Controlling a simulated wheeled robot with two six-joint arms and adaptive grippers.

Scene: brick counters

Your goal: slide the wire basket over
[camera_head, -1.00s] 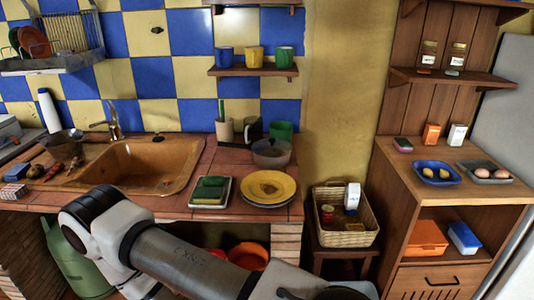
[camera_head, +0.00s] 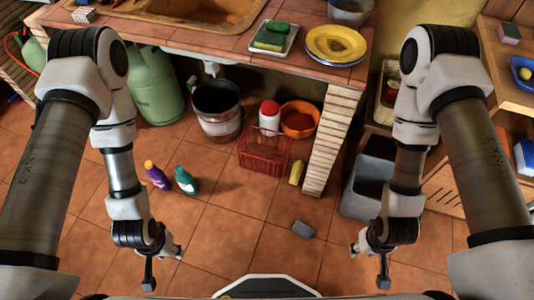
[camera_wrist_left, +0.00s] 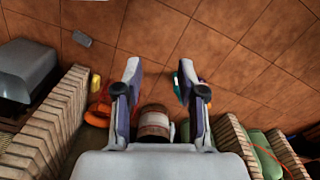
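The red wire basket (camera_head: 263,155) stands on the tiled floor in the head view, in front of the opening under the counter and left of a brick pillar. A white bottle with a red cap (camera_head: 269,117) shows at its back edge; I cannot tell whether it is inside or behind. My left gripper (camera_head: 163,268) is low at the left, well apart from the basket; in the left wrist view its fingers (camera_wrist_left: 159,72) are spread and empty. My right gripper (camera_head: 369,268) is low at the right, its fingertips apart, holding nothing visible.
An orange bowl (camera_head: 299,119) and a metal bucket (camera_head: 217,110) flank the basket. A yellow bottle (camera_head: 296,172) lies by the pillar (camera_head: 327,145). A purple bottle (camera_head: 157,176), a teal bottle (camera_head: 186,180) and a grey block (camera_head: 303,230) are on the floor. The central floor is mostly clear.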

